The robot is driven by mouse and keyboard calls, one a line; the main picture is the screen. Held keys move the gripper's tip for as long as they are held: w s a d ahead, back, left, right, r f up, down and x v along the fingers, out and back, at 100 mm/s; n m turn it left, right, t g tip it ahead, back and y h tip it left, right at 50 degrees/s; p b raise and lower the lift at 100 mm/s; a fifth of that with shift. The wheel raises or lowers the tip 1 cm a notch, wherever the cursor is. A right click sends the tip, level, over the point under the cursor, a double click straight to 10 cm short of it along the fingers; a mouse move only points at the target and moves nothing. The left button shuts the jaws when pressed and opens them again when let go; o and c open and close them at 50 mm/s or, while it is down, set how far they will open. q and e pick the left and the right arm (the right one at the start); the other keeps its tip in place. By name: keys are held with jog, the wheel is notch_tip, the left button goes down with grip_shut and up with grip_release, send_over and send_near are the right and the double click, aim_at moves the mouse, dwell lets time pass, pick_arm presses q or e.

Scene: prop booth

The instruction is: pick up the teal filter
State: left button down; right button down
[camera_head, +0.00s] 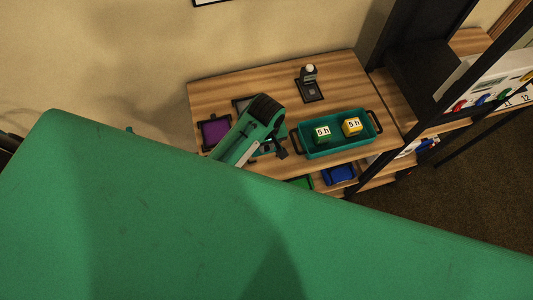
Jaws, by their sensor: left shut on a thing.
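My left gripper (277,150) is over the front of the wooden table, left of the teal tray. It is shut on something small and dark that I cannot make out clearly. I cannot pick out the teal filter for certain. A purple filter (213,132) in a black frame lies on the table left of my gripper. A greyish framed piece (240,103) lies behind my left arm, which partly hides it. My right gripper is not in view.
A small dark stand (309,88) with a pale ball is behind. Green and blue bins (338,174) sit below. A dark shelf frame (440,110) stands right.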

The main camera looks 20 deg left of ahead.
pick_arm(q)
notch_tip(320, 180, up, 5)
jog(key=shift+d+f+b, duration=0.1)
jog(key=shift+b, duration=0.3)
jog(key=shift+r+p, duration=1.6)
jog(key=shift+r, duration=1.95)
jog(key=w+a+m+b, duration=0.1)
jog(key=a+m+b, duration=0.5)
jog(key=b, duration=0.6)
jog(key=a, duration=0.2)
jog(key=shift+w+a+f+m, duration=0.2)
jog(key=shift+w+a+m, duration=0.1)
jog(key=shift+w+m, duration=0.1)
jog(key=shift+s+a, duration=0.1)
jog(key=shift+a, duration=0.05)
